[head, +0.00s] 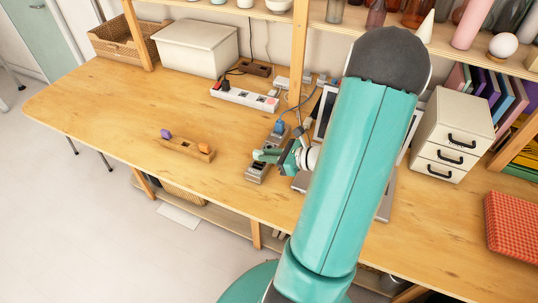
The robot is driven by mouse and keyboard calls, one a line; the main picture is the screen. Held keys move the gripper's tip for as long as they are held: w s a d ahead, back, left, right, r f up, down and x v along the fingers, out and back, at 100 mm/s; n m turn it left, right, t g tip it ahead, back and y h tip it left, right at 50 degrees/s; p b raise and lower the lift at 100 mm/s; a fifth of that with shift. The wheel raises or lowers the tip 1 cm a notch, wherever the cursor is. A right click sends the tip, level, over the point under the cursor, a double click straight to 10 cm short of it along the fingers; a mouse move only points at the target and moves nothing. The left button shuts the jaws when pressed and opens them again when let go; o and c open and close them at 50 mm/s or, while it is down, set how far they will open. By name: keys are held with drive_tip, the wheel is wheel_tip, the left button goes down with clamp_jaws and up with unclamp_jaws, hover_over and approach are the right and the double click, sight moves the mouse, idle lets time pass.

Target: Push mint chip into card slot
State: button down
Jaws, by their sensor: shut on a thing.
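My gripper (262,156) is over the middle of the wooden table, to the left of my arm. It is shut on the mint chip, which is too small and too close in colour to the fingers to make out clearly. A narrow grey slotted block (256,174), which looks like the card slot, lies under and around the gripper. A blue piece (279,128) stands at its far end. The gripper covers the block's middle, so I cannot tell whether the chip touches a slot.
A wooden holder (184,149) with a purple piece (166,134) and an orange piece (204,147) stands to the left. A power strip (244,98) and a white box (196,47) are behind. A laptop, partly hidden by my arm, and a drawer unit (452,135) stand right. The table's left is clear.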

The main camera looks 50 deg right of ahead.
drive_tip(key=shift+f, duration=1.35)
idle(3.2)
drive_tip(key=c, duration=1.3)
unclamp_jaws()
drive_tip(key=v, duration=1.4)
drive_tip(key=shift+w, duration=0.1)
